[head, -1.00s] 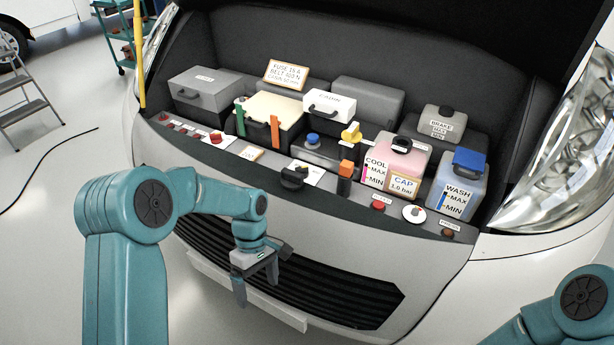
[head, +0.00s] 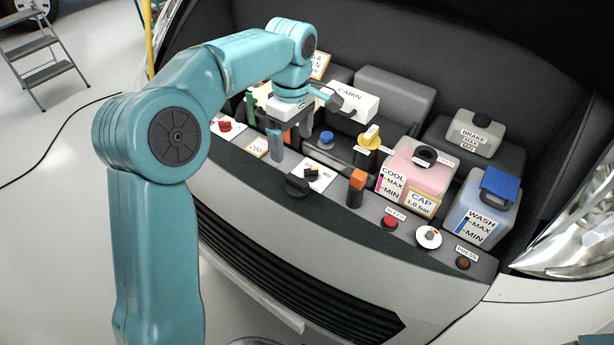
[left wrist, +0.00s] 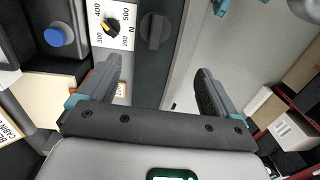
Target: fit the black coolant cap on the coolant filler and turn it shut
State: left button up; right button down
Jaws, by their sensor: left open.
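A black round cap with a raised grip bar (head: 297,186) sits on the front ledge, beside a white dial card. It also shows in the left wrist view (left wrist: 155,30), ahead of the fingertips. The coolant tank (head: 405,178) is pink with a white COOL label; a dark round part, the coolant filler (head: 426,155), is on its top. I cannot tell whether that part is an open neck. My left gripper (head: 292,143) is open and empty above the ledge, behind and left of the cap; its fingers also show in the left wrist view (left wrist: 160,68). My right gripper is out of view.
A yellow-topped black part (head: 369,142) and an orange-topped post (head: 356,186) stand between the cap and the coolant tank. The blue-lidded washer tank (head: 480,205) is to the right. A CABIN box (head: 352,102) stands near my left gripper. A red button (head: 389,223) is on the ledge.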

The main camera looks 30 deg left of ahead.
pick_arm(q)
jog(key=r, duration=0.2)
send_over(295, 178)
jog(key=shift+t, duration=0.3)
notch_tip(295, 178, down, 10)
jog(key=shift+w+d+p, duration=0.1)
jog(key=shift+w+p, duration=0.05)
jog(key=shift+p, duration=0.25)
jog(key=shift+s+f, duration=0.35)
jog(key=f, duration=0.1)
jog(key=f+p, duration=0.1)
jog(key=f, duration=0.2)
jog(key=shift+w+f+p, duration=0.1)
jog(key=shift+w+p, duration=0.15)
jog(key=shift+p, duration=0.05)
jog(key=shift+f, duration=0.35)
jog(key=shift+s, duration=0.2)
jog(key=shift+w+f, duration=0.1)
jog(key=shift+w, duration=0.1)
jog(key=c, duration=1)
jog(key=shift+s, duration=0.1)
jog(key=shift+c, duration=0.4)
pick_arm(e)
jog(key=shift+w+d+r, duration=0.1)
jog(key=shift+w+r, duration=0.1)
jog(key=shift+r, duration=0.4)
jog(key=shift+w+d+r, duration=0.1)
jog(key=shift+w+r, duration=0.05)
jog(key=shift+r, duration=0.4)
